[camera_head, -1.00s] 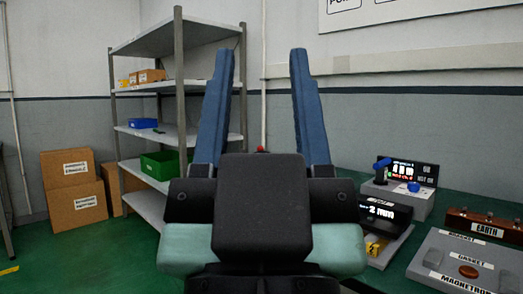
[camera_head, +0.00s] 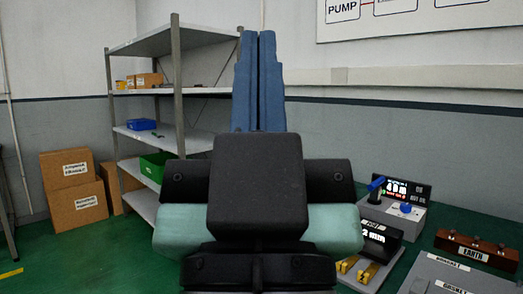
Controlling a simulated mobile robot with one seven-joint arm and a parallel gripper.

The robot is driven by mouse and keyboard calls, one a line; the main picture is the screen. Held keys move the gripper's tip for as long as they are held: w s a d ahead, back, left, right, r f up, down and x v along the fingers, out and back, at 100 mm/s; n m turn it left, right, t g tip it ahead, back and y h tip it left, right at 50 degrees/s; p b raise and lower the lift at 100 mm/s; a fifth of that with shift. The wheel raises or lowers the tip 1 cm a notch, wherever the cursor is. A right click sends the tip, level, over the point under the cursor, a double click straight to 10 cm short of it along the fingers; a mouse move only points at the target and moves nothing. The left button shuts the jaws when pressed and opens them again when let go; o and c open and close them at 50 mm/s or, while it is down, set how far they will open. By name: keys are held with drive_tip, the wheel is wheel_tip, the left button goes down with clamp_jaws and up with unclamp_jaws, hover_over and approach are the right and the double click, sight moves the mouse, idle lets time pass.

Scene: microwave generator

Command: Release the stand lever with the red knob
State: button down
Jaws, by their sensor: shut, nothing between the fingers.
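My gripper (camera_head: 258,36) stands in the middle of the view, with its two long blue fingers pointing up and pressed together. Nothing shows between them. The red knob and the stand lever are not visible now; my gripper and its black and pale green wrist cover the middle of the scene.
On the green bench at right stand a display unit (camera_head: 418,216) with blue knobs, a black display box (camera_head: 380,238), yellow clips (camera_head: 367,272), an EARTH block (camera_head: 476,250) and a grey labelled plate (camera_head: 455,276). A metal shelf (camera_head: 147,128) and cardboard boxes (camera_head: 78,205) stand at left.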

wheel_tip(320, 180, up, 22)
drive_tip(key=p, duration=1.9)
drive_tip(key=shift+r, duration=0.1)
drive_tip(key=shift+w, duration=0.1)
